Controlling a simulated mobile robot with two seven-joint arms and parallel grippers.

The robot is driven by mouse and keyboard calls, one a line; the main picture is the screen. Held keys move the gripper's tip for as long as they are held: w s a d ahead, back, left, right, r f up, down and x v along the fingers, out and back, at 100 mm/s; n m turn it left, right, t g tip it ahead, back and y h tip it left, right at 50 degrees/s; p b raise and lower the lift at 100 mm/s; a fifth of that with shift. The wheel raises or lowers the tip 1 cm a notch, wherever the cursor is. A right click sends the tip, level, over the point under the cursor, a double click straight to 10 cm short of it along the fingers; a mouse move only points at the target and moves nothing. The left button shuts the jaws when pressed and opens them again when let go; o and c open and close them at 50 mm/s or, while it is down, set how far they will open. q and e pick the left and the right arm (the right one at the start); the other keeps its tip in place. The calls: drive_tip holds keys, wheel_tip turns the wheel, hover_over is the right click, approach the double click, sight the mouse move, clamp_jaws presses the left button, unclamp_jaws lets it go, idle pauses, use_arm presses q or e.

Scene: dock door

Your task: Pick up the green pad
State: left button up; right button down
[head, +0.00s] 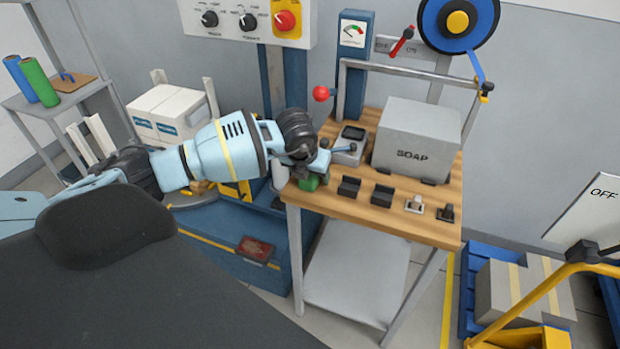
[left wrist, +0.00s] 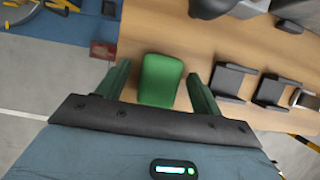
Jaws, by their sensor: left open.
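The green pad (left wrist: 160,80) lies on the wooden tabletop near its left front corner. In the head view the green pad (head: 309,183) shows only in part, below my left gripper (head: 308,172). In the left wrist view my left gripper (left wrist: 160,88) is open, with one dark green finger on each side of the pad. Small gaps show between the pad and the fingers. I cannot tell how far the fingertips are above the wood. My right gripper is not in view.
Two black holders (head: 382,195) stand right of the pad on the table (head: 340,208), then small clips. A small grey device (head: 348,147) and a grey SOAP box (head: 417,140) stand behind. A dark red block (head: 256,249) lies on the blue surface at lower left.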

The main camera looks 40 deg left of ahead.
use_arm(q)
drive_tip(key=c, duration=1.1)
drive_tip(key=shift+o, duration=0.2)
drive_tip(key=shift+r, duration=0.45)
drive_tip(key=v, duration=0.2)
drive_tip(key=shift+d+r, duration=0.1)
drive_tip(key=shift+r, duration=0.3)
drive_tip(key=s+d+r, duration=0.1)
drive_tip(key=s+d, duration=0.7)
drive_tip(key=s, duration=0.4)
drive_tip(key=shift+s+d+r, duration=0.2)
drive_tip(key=shift+s+d, duration=0.05)
drive_tip(key=shift+s, duration=0.05)
